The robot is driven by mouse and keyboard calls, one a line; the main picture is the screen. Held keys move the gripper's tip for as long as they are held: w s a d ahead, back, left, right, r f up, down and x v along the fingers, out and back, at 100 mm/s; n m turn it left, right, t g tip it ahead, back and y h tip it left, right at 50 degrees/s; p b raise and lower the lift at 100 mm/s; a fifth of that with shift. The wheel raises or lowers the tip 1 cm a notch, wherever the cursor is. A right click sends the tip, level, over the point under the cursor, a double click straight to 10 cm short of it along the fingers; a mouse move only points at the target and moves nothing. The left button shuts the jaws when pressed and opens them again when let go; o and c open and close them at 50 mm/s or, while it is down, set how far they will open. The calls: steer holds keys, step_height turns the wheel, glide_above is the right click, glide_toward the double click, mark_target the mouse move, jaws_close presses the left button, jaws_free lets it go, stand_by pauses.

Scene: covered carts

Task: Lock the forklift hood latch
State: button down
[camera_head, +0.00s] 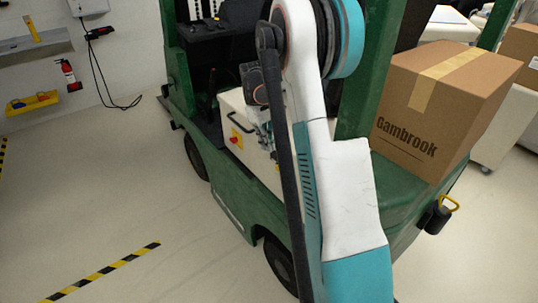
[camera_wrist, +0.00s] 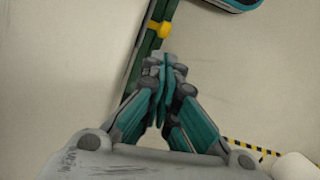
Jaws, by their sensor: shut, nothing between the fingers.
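The green forklift (camera_head: 232,205) stands in the middle of the head view, partly hidden behind my arm. Its cream hood panel (camera_head: 262,158) carries a dark handle (camera_head: 238,127) and a red knob on a yellow plate (camera_head: 236,139). I cannot tell for sure which part is the hood latch. In the wrist view my gripper (camera_wrist: 163,68) is shut and empty. A yellow knob (camera_wrist: 163,29) on a green bar (camera_wrist: 140,62) lies just beyond its fingertips, apart from them in the picture. Whether the knob is the latch is unclear.
A large cardboard box (camera_head: 435,105) sits on the right part of the forklift. White carts (camera_head: 506,125) stand at the far right. The floor at left is clear, with yellow-black tape (camera_head: 105,271).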

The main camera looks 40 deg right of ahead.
steer(key=v, duration=0.6)
steer(key=shift+f, duration=0.1)
stand_by(0.3)
steer(key=s+a+r+t, duration=0.2)
steer(key=s+a+r, duration=0.15)
steer(key=a, duration=0.45)
steer(key=s+a+r+t+p, duration=0.15)
steer(key=a+r, duration=0.25)
steer(key=a, duration=0.4)
steer(key=s+a+r+t, duration=0.2)
steer(key=s+a+r, duration=0.2)
steer(key=a, duration=0.4)
steer(key=s+a+f+t, duration=0.1)
steer(key=s+a+t, duration=0.1)
steer(key=s, duration=0.5)
steer(key=s+a+f+m+t+b, duration=0.1)
steer(key=s+a+f+t, duration=0.1)
steer(key=s+a, duration=0.2)
steer(key=shift+s, duration=1.8)
